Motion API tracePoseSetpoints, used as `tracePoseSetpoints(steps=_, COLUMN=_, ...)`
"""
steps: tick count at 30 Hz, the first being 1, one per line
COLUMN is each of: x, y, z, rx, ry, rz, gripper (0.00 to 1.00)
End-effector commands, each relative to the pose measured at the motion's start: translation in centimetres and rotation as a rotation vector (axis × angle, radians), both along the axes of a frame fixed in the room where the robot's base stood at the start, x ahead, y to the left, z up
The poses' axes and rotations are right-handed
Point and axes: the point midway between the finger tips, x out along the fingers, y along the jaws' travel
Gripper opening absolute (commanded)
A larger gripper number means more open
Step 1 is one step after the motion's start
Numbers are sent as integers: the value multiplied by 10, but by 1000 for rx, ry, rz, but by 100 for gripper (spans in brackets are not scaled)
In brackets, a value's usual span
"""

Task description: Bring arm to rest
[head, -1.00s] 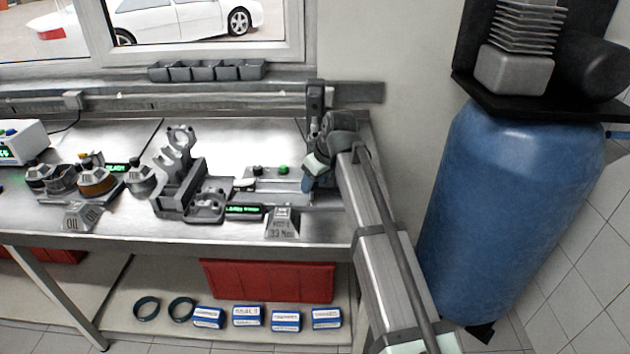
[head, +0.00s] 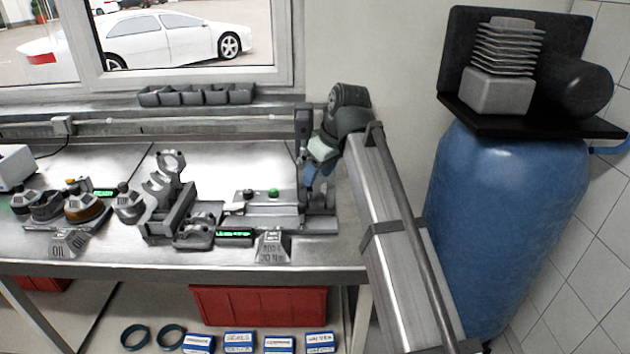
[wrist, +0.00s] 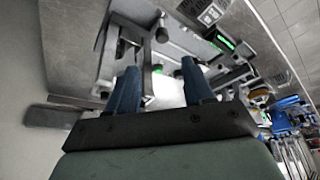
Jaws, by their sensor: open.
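My gripper (head: 312,182) is at the right end of the steel workbench (head: 100,250) in the head view, just above the press-like fixture with a green button (head: 273,192). In the wrist view my gripper (wrist: 155,85) shows two blue fingers set well apart with nothing held between them. The fixture's rail (wrist: 122,70) and grey parts lie beyond the fingertips. Whether a fingertip touches the fixture cannot be told. My arm comes in from the lower right in the head view.
Several round pots (head: 85,207) are further left. A blue tank (head: 505,230) stands right of my arm. Grey bins (head: 196,95) line the sill.

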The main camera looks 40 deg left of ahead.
Motion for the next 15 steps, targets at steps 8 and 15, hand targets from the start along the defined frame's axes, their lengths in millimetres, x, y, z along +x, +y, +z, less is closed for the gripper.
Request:
tracePoseSetpoints(steps=8, x=0, y=-3, z=6, rx=0, ry=0, rz=0, gripper=52)
tracePoseSetpoints(steps=15, x=0, y=-3, z=6, rx=0, ry=0, rz=0, gripper=52)
